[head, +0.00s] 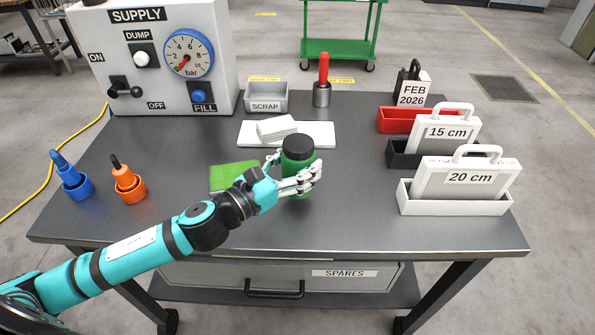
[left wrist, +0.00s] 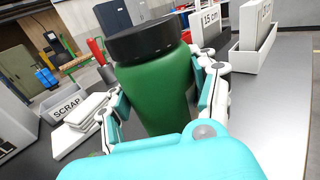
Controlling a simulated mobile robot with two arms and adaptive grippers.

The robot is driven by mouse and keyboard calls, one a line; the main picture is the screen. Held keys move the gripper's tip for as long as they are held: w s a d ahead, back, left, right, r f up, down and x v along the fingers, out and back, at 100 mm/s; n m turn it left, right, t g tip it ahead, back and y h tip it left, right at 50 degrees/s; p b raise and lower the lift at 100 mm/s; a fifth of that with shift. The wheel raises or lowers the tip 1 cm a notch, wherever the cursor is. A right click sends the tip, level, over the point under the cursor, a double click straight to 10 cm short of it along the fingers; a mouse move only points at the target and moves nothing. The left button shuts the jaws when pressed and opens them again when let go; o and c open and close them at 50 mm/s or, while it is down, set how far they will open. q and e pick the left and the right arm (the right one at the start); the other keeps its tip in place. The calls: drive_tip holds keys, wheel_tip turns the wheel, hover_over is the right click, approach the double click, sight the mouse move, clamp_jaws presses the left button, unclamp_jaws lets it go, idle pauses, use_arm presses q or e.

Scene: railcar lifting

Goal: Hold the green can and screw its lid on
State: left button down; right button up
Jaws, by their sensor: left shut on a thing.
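The green can (head: 296,161) stands upright on the dark table near its middle, with a black lid (head: 298,143) on top. I cannot tell how tightly the lid is screwed on. My right gripper is not in view.
A green mat (head: 232,175) lies left of the can. A white board (head: 318,135) with white pads is behind it. White 20 cm holder (head: 455,204) stands right. Blue cup (head: 76,188) and orange cup (head: 129,190) stand left. The table front right of the can is clear.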

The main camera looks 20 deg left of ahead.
use_arm(q)
drive_tip(key=shift+f+b, duration=0.3)
drive_tip(key=shift+f, duration=1.45)
drive_tip(key=shift+f, duration=0.15)
drive_tip(key=shift+c, duration=1.7)
unclamp_jaws()
drive_tip(key=shift+s+a, duration=0.1)
drive_tip(key=shift+s, duration=0.05)
